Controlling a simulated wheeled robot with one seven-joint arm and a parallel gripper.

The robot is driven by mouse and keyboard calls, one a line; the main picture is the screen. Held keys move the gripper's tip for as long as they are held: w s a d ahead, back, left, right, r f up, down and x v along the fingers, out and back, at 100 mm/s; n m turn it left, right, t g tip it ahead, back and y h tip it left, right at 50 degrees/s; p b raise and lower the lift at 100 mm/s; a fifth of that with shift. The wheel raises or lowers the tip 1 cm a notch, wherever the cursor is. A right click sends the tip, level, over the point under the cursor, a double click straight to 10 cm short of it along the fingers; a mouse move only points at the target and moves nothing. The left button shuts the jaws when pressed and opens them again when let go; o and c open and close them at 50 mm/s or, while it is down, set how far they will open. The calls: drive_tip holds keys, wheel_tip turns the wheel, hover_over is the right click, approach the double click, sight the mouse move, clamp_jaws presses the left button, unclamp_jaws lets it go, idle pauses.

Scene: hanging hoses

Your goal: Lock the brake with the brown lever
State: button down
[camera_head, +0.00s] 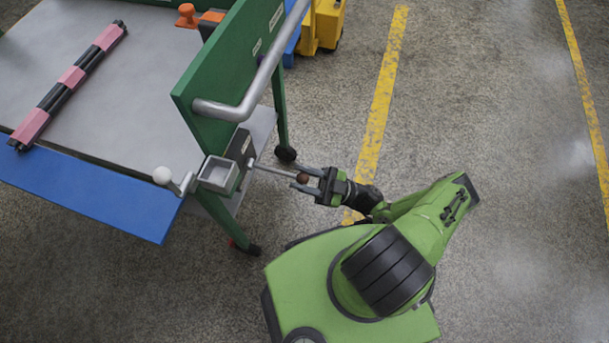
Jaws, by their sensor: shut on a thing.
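The brake lever (270,169) is a thin metal rod that sticks out to the right from a dark housing (240,146) on the green cart's end. Its brown knob (302,178) is at the rod's outer end. My gripper (304,180) reaches in from the right and is shut on the brown knob. The fingers hide part of the knob. The rod lies nearly level in the picture, dropping slightly to the right. The brake's inner parts are not visible.
A second lever with a white knob (162,175) and a small grey open box (218,174) are left of the housing. The cart's grey handrail (240,108) and green end panel (215,90) rise above. Open floor with yellow lines (385,85) lies to the right.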

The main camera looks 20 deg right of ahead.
drive_tip(key=c, duration=0.8)
unclamp_jaws()
drive_tip(key=v, duration=0.7)
drive_tip(key=shift+s+d+f, duration=0.1)
drive_tip(key=shift+d, duration=0.1)
